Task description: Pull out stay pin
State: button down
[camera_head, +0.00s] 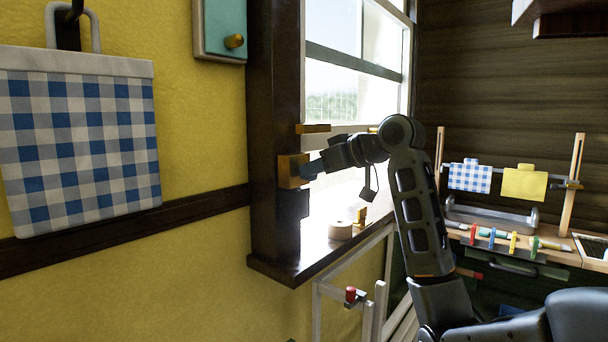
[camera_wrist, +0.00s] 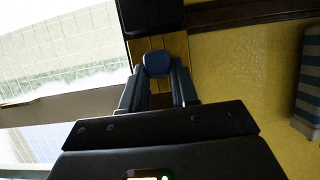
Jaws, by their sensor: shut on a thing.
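A dark blue, round-ended knob (camera_wrist: 157,62), which I take to be the stay pin, sits against a brass-coloured block (camera_head: 293,171) on the dark window post. The block also shows behind the knob in the wrist view (camera_wrist: 178,45). My gripper (camera_head: 314,167) reaches the block from the right, and its fingers are shut on the knob, one on each side in the wrist view (camera_wrist: 158,88). Whether the knob's shank is inside the block is hidden.
The window sill (camera_head: 288,265) holds a pale roll (camera_head: 340,231). A brass bar (camera_head: 313,128) juts out just above the block. A white frame with a red knob (camera_head: 350,294) stands below. A checked cloth (camera_head: 80,140) hangs at the left. A cluttered workbench is at the right.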

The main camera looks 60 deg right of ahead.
jog(key=s+a+p, duration=0.1)
jog(key=s, duration=0.5)
jog(key=shift+a, duration=0.2)
dwell(0.6)
